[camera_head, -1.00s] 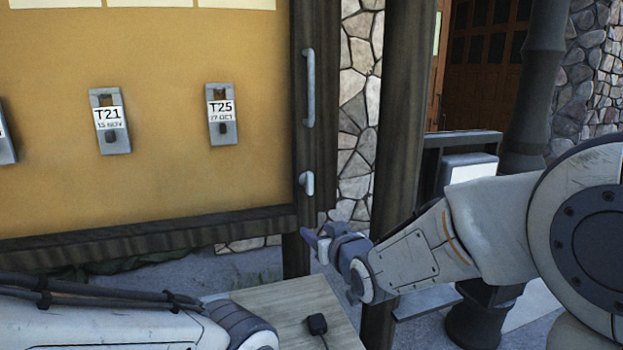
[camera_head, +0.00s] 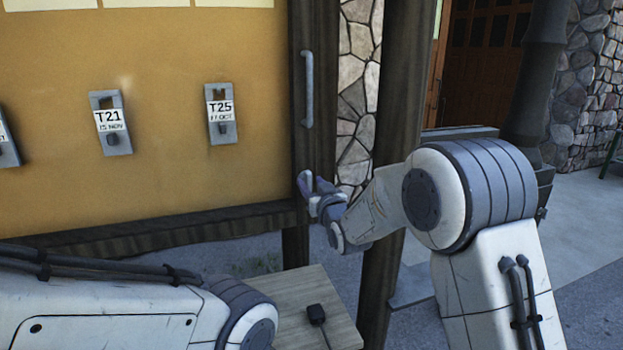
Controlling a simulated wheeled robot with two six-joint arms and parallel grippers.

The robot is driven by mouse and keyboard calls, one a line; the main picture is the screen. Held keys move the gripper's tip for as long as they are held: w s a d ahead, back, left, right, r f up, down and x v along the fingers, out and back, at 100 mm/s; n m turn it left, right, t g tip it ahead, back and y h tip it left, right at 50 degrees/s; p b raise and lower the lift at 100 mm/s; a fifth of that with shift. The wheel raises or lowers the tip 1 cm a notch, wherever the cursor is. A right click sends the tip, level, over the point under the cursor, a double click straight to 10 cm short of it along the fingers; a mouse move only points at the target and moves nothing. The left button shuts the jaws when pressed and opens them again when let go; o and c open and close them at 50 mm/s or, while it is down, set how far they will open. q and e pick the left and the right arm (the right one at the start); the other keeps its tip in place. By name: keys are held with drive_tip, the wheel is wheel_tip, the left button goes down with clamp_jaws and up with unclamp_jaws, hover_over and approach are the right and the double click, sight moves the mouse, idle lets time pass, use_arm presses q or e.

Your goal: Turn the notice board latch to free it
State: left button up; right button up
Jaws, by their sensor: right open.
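The notice board (camera_head: 165,180) has a yellow panel in a dark wooden frame. Its small pale latch (camera_head: 309,178) sits low on the right-hand frame post and is now partly hidden by my gripper. A long grey handle (camera_head: 308,88) is fixed to the same post above it. My right gripper (camera_head: 308,186) is open at the latch, its fingers overlapping it in the picture; I cannot tell whether they touch it. My left arm comes in at the lower left, but its gripper is out of view.
Tags T21 (camera_head: 110,122) and T25 (camera_head: 221,114) hang on the board. A wooden table (camera_head: 290,290) below the board holds a small black device (camera_head: 316,314) with a cable. A dark post (camera_head: 400,120) stands just right of the board.

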drive_tip(key=shift+w, duration=0.2)
clamp_jaws()
